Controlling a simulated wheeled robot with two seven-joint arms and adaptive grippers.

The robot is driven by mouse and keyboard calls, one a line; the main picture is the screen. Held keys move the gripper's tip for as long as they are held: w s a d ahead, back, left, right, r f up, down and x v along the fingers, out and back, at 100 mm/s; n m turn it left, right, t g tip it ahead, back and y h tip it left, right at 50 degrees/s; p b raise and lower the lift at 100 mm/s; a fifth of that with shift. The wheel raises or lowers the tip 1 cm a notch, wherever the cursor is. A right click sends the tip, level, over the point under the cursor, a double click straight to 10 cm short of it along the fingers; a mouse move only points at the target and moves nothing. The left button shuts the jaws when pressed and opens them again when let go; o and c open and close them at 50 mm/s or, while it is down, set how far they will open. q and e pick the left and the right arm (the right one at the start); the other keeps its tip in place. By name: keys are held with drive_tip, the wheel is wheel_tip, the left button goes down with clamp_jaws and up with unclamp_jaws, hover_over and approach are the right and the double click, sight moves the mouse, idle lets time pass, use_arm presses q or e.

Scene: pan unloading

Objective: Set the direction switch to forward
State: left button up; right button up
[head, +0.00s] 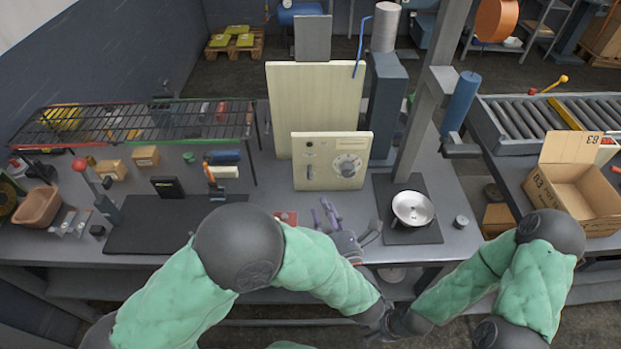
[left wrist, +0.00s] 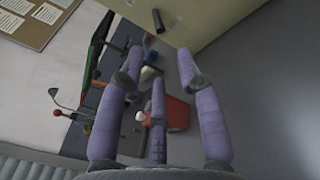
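A cream control panel (head: 332,161) stands on the workbench, with a round dial on its right half. A small dark switch (head: 309,172) sits low on the panel's left side. In the left wrist view a short black lever (left wrist: 158,21) sticks out from the panel's face at the top. My left gripper (head: 329,212) is in front of and below the panel; its purple fingers also show in the left wrist view (left wrist: 157,105), spread apart with nothing between them. It does not touch the switch. Which way the switch points is too small to tell. My right gripper's fingers are not visible.
A red block (left wrist: 174,113) lies on the bench beyond my left fingers. A metal bowl (head: 412,208) sits on a dark plate right of the panel. A red-knobbed lever (head: 80,165) and a wire rack (head: 140,121) stand at the left. A cardboard box (head: 575,185) is far right.

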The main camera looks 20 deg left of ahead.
sight(310, 173)
use_arm(q)
drive_tip(key=b+x, duration=0.1)
drive_tip(key=x, duration=0.8)
drive_tip(key=shift+w+a, duration=0.2)
clamp_jaws()
